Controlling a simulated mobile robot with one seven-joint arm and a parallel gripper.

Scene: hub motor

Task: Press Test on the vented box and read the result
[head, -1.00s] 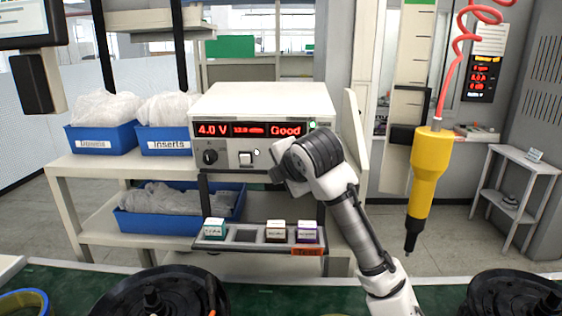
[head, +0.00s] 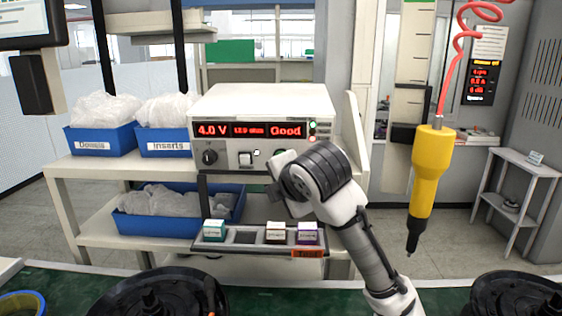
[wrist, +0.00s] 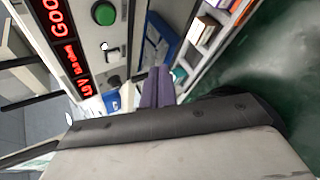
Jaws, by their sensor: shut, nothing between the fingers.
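The white test box (head: 262,101) stands on the shelf unit at centre. Its red display (head: 249,130) reads 4.0 V, a small ohm value too fine to read surely, and Good. A green button (wrist: 103,13) shows clear in the wrist view, with a white switch (wrist: 112,81) near it. In the head view the button is largely hidden behind my arm. My gripper (wrist: 156,88) is shut and empty, its fingers apart from the button, in front of and below the panel. In the head view my wrist hides the fingertips.
A small tray (head: 222,246) with teal, dark and purple-sided blocks and an empty slot is below the box. Blue bins (head: 100,140) stand at left. A yellow tool (head: 431,170) hangs at right on a red coil. Black round parts (head: 160,293) lie on the green bench.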

